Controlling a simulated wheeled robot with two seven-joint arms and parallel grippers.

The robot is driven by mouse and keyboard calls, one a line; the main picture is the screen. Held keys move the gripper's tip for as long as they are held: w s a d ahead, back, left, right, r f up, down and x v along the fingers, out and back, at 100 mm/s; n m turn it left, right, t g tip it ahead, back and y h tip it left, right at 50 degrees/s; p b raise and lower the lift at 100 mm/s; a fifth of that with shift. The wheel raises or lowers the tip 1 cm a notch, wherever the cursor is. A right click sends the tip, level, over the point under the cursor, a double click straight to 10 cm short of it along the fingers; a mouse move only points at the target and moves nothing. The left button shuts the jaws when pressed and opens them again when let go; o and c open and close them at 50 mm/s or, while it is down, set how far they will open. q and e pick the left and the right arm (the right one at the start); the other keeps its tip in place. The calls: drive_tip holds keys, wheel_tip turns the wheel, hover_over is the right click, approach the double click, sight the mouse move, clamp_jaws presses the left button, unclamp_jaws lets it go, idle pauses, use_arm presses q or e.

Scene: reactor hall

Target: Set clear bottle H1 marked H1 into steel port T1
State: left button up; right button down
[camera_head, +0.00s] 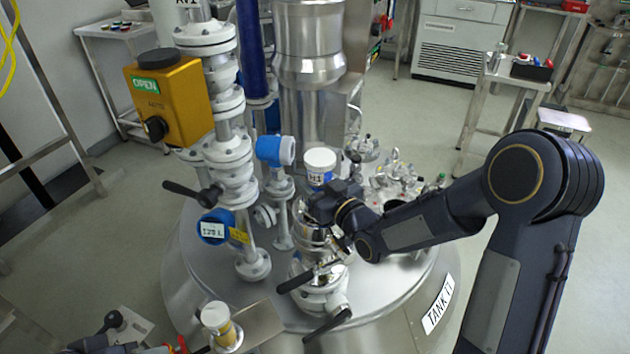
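The clear bottle H1 (318,178) has a white cap and a label reading H1. It is upright near the middle of the head view. My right gripper (327,201) comes in from the right and appears shut around the bottle's lower part, hiding its base. A shiny steel port (309,236) is directly below on the tank lid; I cannot tell whether the bottle touches it, and its own marking is not readable. Dark parts of my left gripper (104,340) show at the bottom left edge, mostly cut off, with fingers not clear.
A white-capped bottle with yellow contents (222,328) stands near the front of the tank. A valve column with a yellow actuator (168,95) rises at left, with a blue gauge (214,227) below. Several small fittings (395,180) crowd the lid behind my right gripper.

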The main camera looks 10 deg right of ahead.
drive_tip(key=shift+s+f, duration=0.15)
drive_tip(key=shift+f, duration=0.9)
drive_tip(key=c, duration=0.6)
unclamp_jaws()
drive_tip(key=shift+o, duration=0.2)
drive_tip(key=shift+s+d+f, duration=0.15)
drive_tip(key=shift+s+d, duration=0.1)
drive_tip(key=shift+s, duration=0.15)
drive_tip(key=v, duration=0.2)
drive_tip(key=r+b+v, duration=0.1)
drive_tip(key=v, duration=0.2)
drive_tip(key=shift+s+d+r, duration=0.15)
drive_tip(key=shift+s+d, duration=0.1)
drive_tip(key=shift+d, duration=0.05)
drive_tip(key=shift+s+r, duration=0.3)
drive_tip(key=shift+s, duration=0.25)
drive_tip(key=shift+d+r, duration=0.1)
